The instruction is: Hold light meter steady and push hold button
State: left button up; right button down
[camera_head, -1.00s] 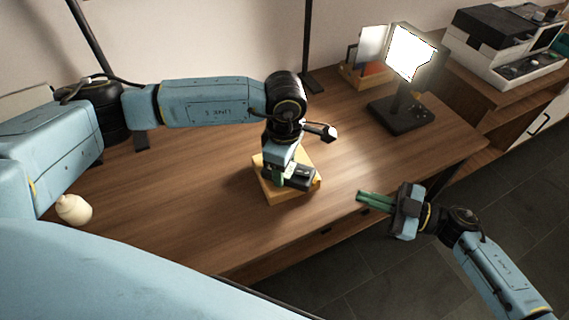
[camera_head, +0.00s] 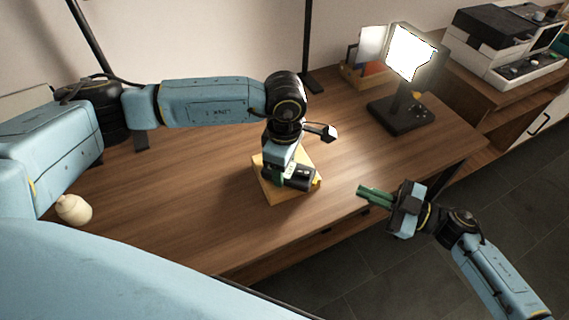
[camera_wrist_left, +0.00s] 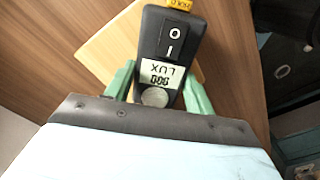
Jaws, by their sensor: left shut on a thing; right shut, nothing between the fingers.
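The light meter (camera_head: 302,179) is a dark handheld box on a small wooden block (camera_head: 274,197) at mid-table. My left gripper (camera_head: 284,177) reaches down over it and is shut on it. In the left wrist view the meter (camera_wrist_left: 150,48) lies between my green fingers (camera_wrist_left: 158,88). It shows an O/I switch, a lit LUX display, a round pale disc and a yellow part cut off at the top edge. My right gripper (camera_head: 375,195) is shut and empty, right of the block near the table's front edge, apart from the meter.
A bright lamp (camera_head: 411,52) on a dark base stands at the back right, beside a file holder (camera_head: 352,78). A cream rounded object (camera_head: 73,209) sits at the left. A printer-like machine (camera_head: 507,45) stands beyond the table. The tabletop between block and right gripper is clear.

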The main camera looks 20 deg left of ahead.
aim_at(315, 181)
jog(key=w+d+r+m+t+h, duration=0.1)
jog(key=m+t+h, duration=0.1)
jog(key=m+t, duration=0.2)
jog(key=w+m+t+h, duration=0.1)
jog(key=m+t, duration=0.3)
jog(key=m, duration=0.4)
jog(key=w+d+r+m+t+h, duration=0.1)
jog(key=m+t+h, duration=0.2)
jog(key=m+t, duration=0.2)
jog(key=shift+w+d+r+m, duration=0.3)
jog(key=shift+r+m, duration=0.05)
jog(key=shift+m, duration=0.45)
jog(key=s+a+f+m+g+h, duration=0.1)
jog(key=s+f+m+g+h, duration=0.15)
jog(key=s+m, duration=0.2)
jog(key=shift+g+y, duration=0.45)
jog(key=shift+s+a+f, duration=0.15)
jog(key=shift+a, duration=1.4)
jog(key=shift+s+a+f, duration=0.1)
jog(key=shift+a, duration=1.4)
jog(key=shift+s+a+f, duration=0.15)
jog(key=shift+a, duration=1.4)
jog(key=shift+a, duration=0.15)
jog(key=shift+a, duration=0.3)
